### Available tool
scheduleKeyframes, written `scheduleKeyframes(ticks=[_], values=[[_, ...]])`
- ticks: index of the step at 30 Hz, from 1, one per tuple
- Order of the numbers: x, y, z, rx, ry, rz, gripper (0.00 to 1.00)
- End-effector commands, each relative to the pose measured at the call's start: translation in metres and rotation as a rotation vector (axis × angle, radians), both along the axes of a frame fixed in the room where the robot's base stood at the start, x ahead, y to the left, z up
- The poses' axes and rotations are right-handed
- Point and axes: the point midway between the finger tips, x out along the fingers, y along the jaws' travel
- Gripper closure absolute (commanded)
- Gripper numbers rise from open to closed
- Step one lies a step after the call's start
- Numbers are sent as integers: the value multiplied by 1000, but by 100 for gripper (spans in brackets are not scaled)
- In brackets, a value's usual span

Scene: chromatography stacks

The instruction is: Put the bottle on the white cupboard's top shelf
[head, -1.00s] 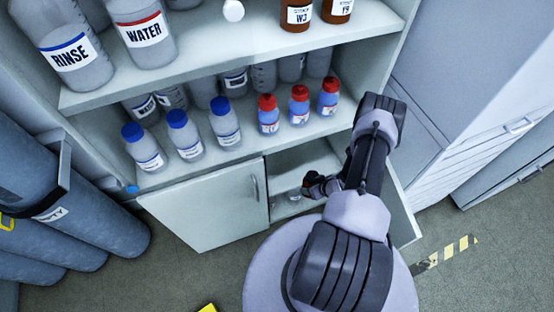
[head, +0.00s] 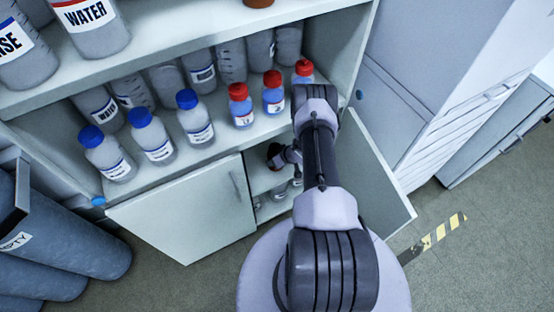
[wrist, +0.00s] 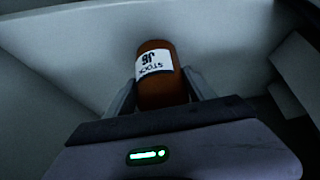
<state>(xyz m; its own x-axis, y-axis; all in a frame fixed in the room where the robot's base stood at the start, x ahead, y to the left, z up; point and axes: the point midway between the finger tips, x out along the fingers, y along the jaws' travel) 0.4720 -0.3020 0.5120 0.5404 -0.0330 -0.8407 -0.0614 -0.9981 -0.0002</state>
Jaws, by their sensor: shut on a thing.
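In the wrist view a brown bottle (wrist: 160,92) with a white label stands out between the two fingers of my gripper (wrist: 160,88), which is shut on it. In the head view my gripper (head: 277,155) is small and dark, at the opening of the lower compartment, partly hidden by my arm. The bottle cannot be made out clearly there. The white cupboard (head: 190,212) has an upper shelf (head: 190,62) with large bottles and a shelf below it with smaller ones.
Blue-capped bottles (head: 197,122) and red-capped bottles (head: 240,108) line the lower shelf's front edge. The right door (head: 372,170) stands open beside my arm. Clear bottles (head: 278,192) stand inside the lower compartment. Grey cylinders (head: 60,245) stand at the left.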

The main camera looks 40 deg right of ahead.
Motion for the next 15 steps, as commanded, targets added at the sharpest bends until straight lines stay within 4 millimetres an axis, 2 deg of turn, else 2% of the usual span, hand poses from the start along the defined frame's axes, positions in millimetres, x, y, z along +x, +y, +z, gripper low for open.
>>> scheduleKeyframes(ticks=[3, 4, 7, 15], values=[[0, 0, -4, 0, -1, 0, 100], [0, 0, -4, 0, 0, 0, 36], [0, 0, -3, 0, 0, 0, 16], [0, 0, -3, 0, 0, 0, 16]])
